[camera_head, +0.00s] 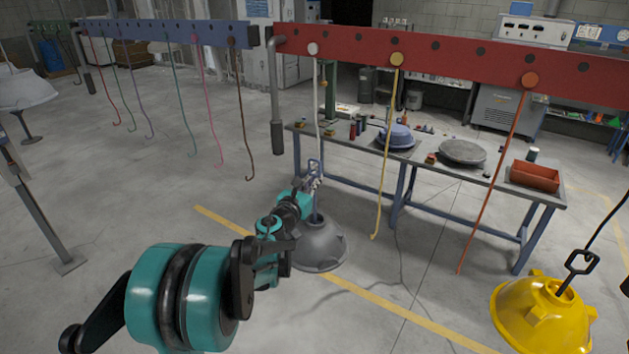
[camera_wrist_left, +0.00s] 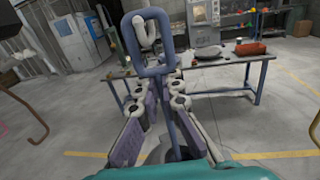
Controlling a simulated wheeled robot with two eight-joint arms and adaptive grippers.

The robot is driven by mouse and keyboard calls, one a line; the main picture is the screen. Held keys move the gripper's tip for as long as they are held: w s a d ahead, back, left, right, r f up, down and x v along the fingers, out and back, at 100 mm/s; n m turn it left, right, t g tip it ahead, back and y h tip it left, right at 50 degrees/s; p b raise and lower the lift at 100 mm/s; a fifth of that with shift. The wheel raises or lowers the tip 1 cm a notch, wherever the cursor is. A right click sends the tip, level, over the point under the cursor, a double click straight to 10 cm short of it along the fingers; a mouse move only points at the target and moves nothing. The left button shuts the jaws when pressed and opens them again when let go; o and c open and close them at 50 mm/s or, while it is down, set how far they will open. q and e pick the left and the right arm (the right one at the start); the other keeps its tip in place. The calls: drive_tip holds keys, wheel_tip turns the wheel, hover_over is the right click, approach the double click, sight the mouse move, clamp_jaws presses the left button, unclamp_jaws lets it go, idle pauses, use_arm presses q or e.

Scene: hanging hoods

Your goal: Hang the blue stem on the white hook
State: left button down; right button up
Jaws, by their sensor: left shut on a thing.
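The blue stem has a rectangular loop at its top (camera_wrist_left: 168,45); in the head view it stands upright above a grey hood (camera_head: 318,245). My left gripper (camera_head: 311,180) is shut on the stem just below the loop. The white hook hangs as a long white rod (camera_head: 316,110) from the left end of the red rail, down to the loop. In the left wrist view its curved end (camera_wrist_left: 147,38) shows within the loop's outline. I cannot tell whether it passes through the loop or rests against it. My right gripper is not in view.
A yellow hook (camera_head: 388,150) and an orange hook (camera_head: 494,175) hang from the red rail (camera_head: 440,52) to the right. A blue rail (camera_head: 170,33) with several coloured hooks is at left. A yellow hood (camera_head: 545,315) is at lower right. A worktable (camera_head: 430,165) stands behind.

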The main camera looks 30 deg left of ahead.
use_arm(q)
drive_tip(key=shift+f+b, duration=0.55)
drive_tip(key=shift+f, duration=0.1)
